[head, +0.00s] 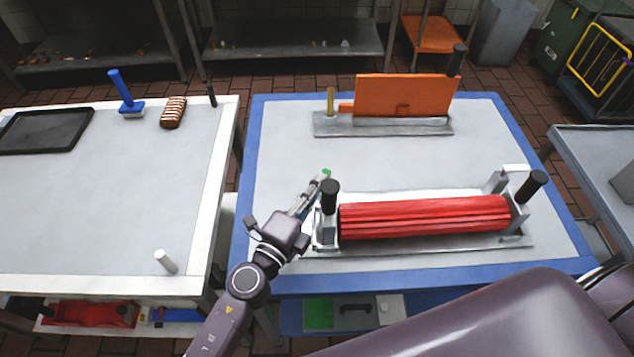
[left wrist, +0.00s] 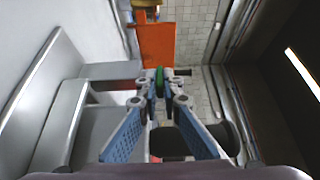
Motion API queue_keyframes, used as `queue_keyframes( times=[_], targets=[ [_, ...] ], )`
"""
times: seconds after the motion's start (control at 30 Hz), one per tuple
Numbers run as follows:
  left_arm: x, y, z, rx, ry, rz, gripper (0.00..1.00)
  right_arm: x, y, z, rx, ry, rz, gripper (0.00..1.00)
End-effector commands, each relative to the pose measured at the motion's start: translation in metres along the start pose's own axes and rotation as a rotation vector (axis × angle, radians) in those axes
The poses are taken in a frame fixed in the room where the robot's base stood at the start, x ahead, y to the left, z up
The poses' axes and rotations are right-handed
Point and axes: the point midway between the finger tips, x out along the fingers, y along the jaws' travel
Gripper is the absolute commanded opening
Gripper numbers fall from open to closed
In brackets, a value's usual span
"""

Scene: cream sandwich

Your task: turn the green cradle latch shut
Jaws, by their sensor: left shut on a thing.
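The green cradle latch (head: 326,172) shows as a small green piece at the left end of the metal cradle (head: 420,249). A red fluted roller (head: 425,216) with black handles lies in the cradle. My left gripper (head: 318,180) reaches to the latch from the lower left, beside the roller's left black handle (head: 330,195). In the left wrist view, the fingers (left wrist: 158,88) are closed together at the green latch (left wrist: 121,71), and partly hide it. My right gripper is out of view.
An orange plate (head: 405,95) on a metal base stands at the back of the blue-edged table (head: 270,125). The left table holds a dark tray (head: 45,131), a blue-handled tool (head: 125,95), a striped brown loaf (head: 173,112) and a white cylinder (head: 165,262).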

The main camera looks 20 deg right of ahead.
Motion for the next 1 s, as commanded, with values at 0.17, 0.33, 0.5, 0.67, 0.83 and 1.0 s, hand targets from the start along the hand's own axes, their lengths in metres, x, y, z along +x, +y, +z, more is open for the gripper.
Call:
queue_keyframes(
  times=[0.17, 0.33, 0.5, 0.67, 0.83, 1.0],
  targets=[
    [0.0, 0.001, 0.0, 0.0, 0.0, 0.001, 0.13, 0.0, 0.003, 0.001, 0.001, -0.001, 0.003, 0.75],
    [0.0, 0.001, 0.0, 0.0, 0.001, 0.001, 0.13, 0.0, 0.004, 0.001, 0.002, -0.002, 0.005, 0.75],
    [-0.006, 0.001, 0.0, 0.0, 0.001, 0.001, 0.13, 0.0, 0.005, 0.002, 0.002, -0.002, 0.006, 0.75],
    [-0.032, 0.002, 0.0, -0.002, 0.001, 0.004, 0.13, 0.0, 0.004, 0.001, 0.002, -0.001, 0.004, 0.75],
    [-0.07, 0.002, -0.001, -0.004, 0.0, 0.004, 0.13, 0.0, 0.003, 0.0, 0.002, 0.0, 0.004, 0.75],
    [-0.099, 0.002, -0.001, -0.004, 0.0, 0.003, 0.13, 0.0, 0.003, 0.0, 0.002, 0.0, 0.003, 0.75]
  ],
)
